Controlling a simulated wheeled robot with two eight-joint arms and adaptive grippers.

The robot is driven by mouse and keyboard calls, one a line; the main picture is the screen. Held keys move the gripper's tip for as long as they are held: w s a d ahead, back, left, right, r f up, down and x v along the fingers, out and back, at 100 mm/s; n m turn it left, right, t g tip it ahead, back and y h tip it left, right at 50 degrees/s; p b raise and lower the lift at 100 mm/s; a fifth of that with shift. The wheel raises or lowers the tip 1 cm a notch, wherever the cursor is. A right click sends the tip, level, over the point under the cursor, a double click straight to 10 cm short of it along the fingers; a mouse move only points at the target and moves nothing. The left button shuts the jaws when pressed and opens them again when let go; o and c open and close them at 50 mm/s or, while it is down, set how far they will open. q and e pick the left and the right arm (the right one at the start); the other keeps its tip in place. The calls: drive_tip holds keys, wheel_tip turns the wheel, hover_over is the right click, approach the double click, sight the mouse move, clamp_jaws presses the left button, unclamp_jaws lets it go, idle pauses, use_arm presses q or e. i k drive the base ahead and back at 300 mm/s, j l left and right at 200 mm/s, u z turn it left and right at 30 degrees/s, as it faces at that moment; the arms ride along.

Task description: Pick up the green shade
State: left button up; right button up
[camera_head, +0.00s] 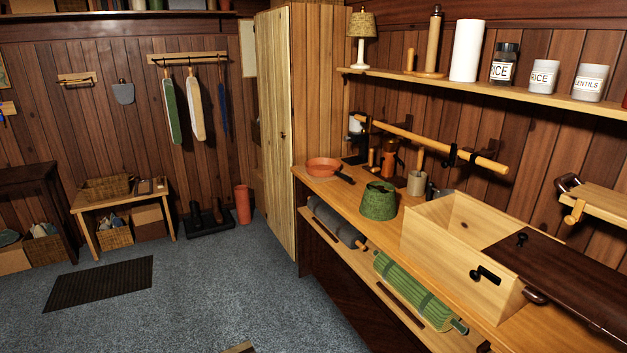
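A green, textured, lampshade-like piece (379,203) stands upright on the wooden counter (345,187), wider at its base than at its top. It is just left of the open wooden box and has nothing on it. A green rolled item with dark bands (413,290) lies on the lower ledge below the counter. It could be a rolled shade or mat; I cannot tell which. Neither of my grippers can be made out in the head view.
An orange pan (323,167) and a beige cup (417,183) flank the green piece. A wooden box (436,248) stands to the right. A grey roll (337,223) shares the ledge. A lamp (361,38) stands on the upper shelf. Blue-grey floor (215,300) is open at left.

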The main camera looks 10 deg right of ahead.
sight(378, 202)
drive_tip(key=i+j+z, duration=0.1)
drive_tip(key=i+z, duration=0.3)
drive_tip(key=i, duration=0.15)
drive_tip(key=i+j+z, duration=0.25)
drive_tip(key=i+z, duration=0.15)
drive_tip(key=i+j+z, duration=0.35)
drive_tip(key=i+j, duration=0.1)
drive_tip(key=i, duration=0.1)
